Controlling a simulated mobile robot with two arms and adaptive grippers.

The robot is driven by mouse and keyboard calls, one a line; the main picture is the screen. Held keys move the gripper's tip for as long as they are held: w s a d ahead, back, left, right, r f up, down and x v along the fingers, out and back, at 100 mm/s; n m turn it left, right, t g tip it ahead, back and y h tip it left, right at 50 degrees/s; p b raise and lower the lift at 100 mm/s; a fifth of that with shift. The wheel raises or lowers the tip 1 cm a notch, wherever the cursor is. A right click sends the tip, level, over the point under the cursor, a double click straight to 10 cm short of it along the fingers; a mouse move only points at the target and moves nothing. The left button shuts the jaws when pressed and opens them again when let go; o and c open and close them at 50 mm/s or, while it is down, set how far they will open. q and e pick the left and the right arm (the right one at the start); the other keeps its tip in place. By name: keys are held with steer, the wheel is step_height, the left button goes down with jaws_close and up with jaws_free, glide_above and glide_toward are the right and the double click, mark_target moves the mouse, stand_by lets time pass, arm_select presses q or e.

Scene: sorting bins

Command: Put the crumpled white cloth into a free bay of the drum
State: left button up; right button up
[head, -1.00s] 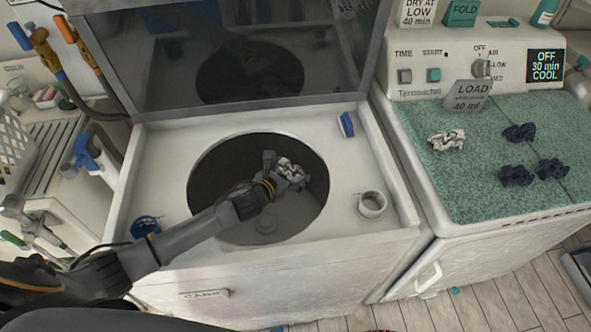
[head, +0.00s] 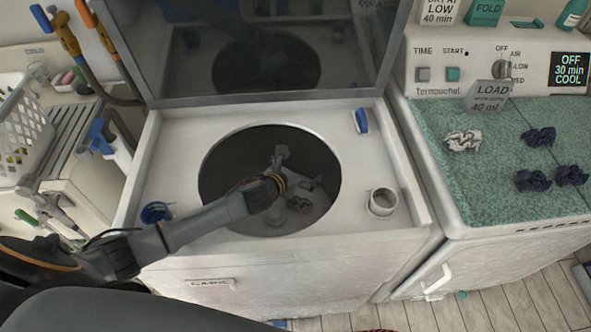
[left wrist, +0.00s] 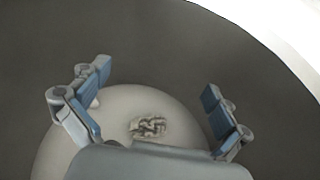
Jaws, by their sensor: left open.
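The crumpled white cloth (head: 299,204) lies low inside the round dark opening of the drum (head: 222,190). In the left wrist view the cloth (left wrist: 148,127) lies on a pale round surface in the drum, apart from both fingers. My left gripper (head: 300,178) reaches into the drum above the cloth. Its two blue-padded fingers (left wrist: 157,85) are spread wide with nothing between them. The drum's bays cannot be made out, so I cannot tell which one the cloth is in. A second crumpled white cloth (head: 463,140) lies on the green mat. My right gripper is not in view.
The raised lid (head: 190,80) stands behind the drum. A white cup (head: 382,202), a blue brush (head: 361,120) and a blue round item (head: 156,213) sit around the opening. Several dark cloths, one of them here (head: 533,180), lie on the green mat (head: 490,190).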

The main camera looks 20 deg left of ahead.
arm_select(q)
steer(key=v, duration=1.2)
steer(key=shift+w, duration=0.15)
